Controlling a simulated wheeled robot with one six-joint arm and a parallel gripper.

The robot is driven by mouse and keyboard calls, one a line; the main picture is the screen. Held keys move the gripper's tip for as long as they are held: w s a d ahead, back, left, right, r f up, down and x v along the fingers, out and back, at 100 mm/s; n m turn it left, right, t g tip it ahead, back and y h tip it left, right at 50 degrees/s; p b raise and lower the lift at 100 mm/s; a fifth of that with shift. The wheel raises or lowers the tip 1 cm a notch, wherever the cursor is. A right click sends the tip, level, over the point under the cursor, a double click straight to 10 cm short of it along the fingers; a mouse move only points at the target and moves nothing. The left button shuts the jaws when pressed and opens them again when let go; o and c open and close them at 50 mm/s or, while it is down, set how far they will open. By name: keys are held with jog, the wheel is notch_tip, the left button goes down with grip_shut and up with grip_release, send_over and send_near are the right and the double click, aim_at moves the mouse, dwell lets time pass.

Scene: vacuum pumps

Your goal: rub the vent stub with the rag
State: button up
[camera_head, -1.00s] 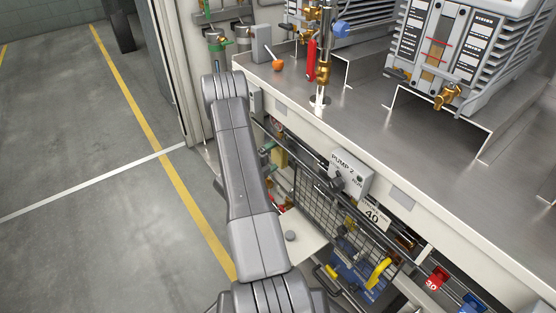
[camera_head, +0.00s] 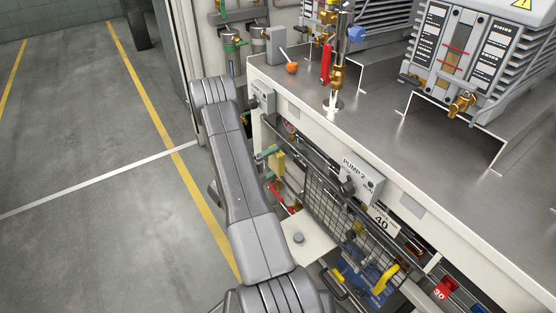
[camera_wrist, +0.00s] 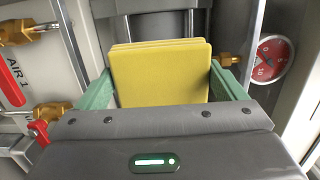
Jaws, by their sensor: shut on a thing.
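The rag is a yellow, square, layered pad (camera_wrist: 160,72) in the wrist view, upright between the green fingers of my gripper (camera_wrist: 162,90). My gripper is shut on it. In the head view, the yellow rag (camera_head: 278,161) and a green finger show small beside my arm, below the bench edge. I cannot pick out the vent stub with certainty; the rag hides what lies straight behind it.
Brass fittings (camera_wrist: 48,111) and an AIR 1 label (camera_wrist: 14,82) are left of the rag; a red-faced gauge (camera_wrist: 271,60) is on the right. In the head view, a PUMP 2 box (camera_head: 360,178) and a wire basket (camera_head: 325,212) are near. Open floor lies left.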

aim_at(272, 161)
jog(key=shift+s+a, duration=0.15)
jog(key=shift+a, duration=0.1)
jog(key=shift+v, duration=1.4)
jog(key=shift+a, duration=0.1)
